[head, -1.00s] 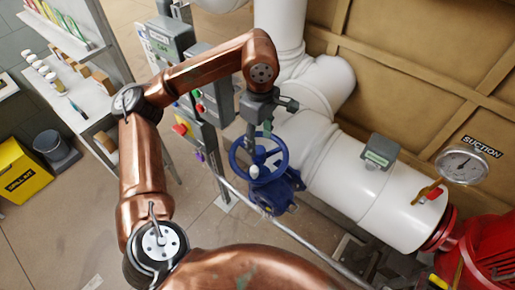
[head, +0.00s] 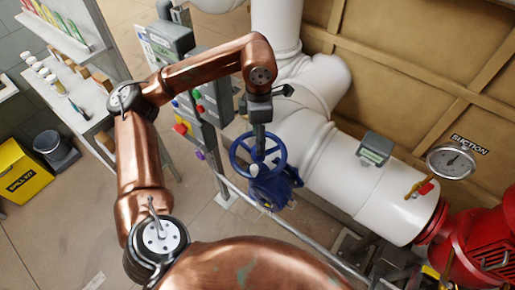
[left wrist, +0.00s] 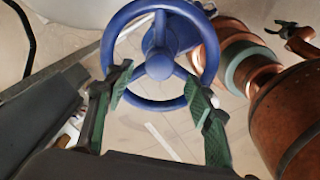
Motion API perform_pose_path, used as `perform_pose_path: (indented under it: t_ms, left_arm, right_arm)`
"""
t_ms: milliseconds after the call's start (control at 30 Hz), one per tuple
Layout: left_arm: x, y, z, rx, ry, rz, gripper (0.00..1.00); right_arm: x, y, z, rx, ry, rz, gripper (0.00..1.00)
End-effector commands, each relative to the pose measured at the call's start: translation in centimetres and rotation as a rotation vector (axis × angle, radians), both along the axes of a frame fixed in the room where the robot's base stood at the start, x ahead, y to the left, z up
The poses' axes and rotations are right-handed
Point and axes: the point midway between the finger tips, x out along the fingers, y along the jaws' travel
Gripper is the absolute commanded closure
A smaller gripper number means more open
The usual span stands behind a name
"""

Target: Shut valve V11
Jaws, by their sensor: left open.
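A blue handwheel valve (head: 258,153) stands beside the white pipe in the head view; I can read no V11 tag on it. Its round spoked wheel also fills the upper middle of the left wrist view (left wrist: 160,64). My left gripper (head: 261,145) is right over the wheel, pointing down. In the left wrist view its green-padded fingers (left wrist: 158,82) are spread, one at each side of the wheel's near rim. Whether they touch the rim I cannot tell. My right gripper (left wrist: 284,29) shows small at the upper right of the left wrist view, its fingers apart and empty.
White pipes (head: 345,175) run behind and right of the valve. A gauge (head: 451,161) and a red pump (head: 485,240) stand at the right. A control panel (head: 195,100) with buttons is close left of the valve. A thin rail (head: 290,230) passes in front.

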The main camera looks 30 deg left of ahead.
Motion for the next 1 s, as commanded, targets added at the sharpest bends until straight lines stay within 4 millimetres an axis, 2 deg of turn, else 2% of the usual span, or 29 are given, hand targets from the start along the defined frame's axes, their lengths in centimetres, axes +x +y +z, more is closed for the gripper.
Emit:
perform_pose_path:
  t_ms: [167,467,1000]
  left_arm:
    - [0.0,0.0,0.0,0.001,0.001,0.09,0.51]
    - [0.0,0.0,-0.4,0.0,0.001,0.087,0.51]
    - [0.0,0.0,-4.4,-0.001,0.002,0.085,0.51]
  right_arm:
    - [0.1,0.0,0.3,0.0,-0.001,0.0,0.51]
    - [0.0,0.0,0.0,0.0,0.0,0.0,0.51]
    - [-0.7,0.0,-2.6,0.001,0.011,0.0,0.51]
